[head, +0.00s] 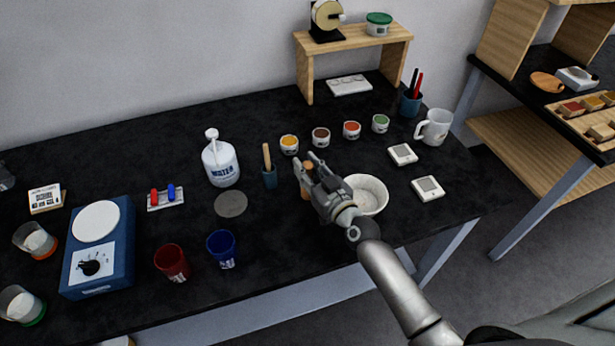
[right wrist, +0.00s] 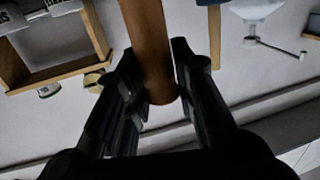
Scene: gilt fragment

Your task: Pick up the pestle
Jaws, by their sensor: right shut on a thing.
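The pestle (head: 305,192) is a brown wooden rod. My right gripper (head: 307,168) is shut on it, just left of the white mortar bowl (head: 368,194). In the right wrist view the pestle (right wrist: 148,45) runs between the two dark fingers, with its rounded end near their base. The gripper hides part of the pestle in the head view, and I cannot tell whether its lower end touches the table. My left gripper is not in view.
A blue holder (head: 269,178) with a wooden handle stands close left of the gripper. Several small pigment jars (head: 320,137) stand behind it. A white water bottle (head: 220,164) and a blue cup (head: 221,247) are farther left. The black table (head: 300,245) is clear in front.

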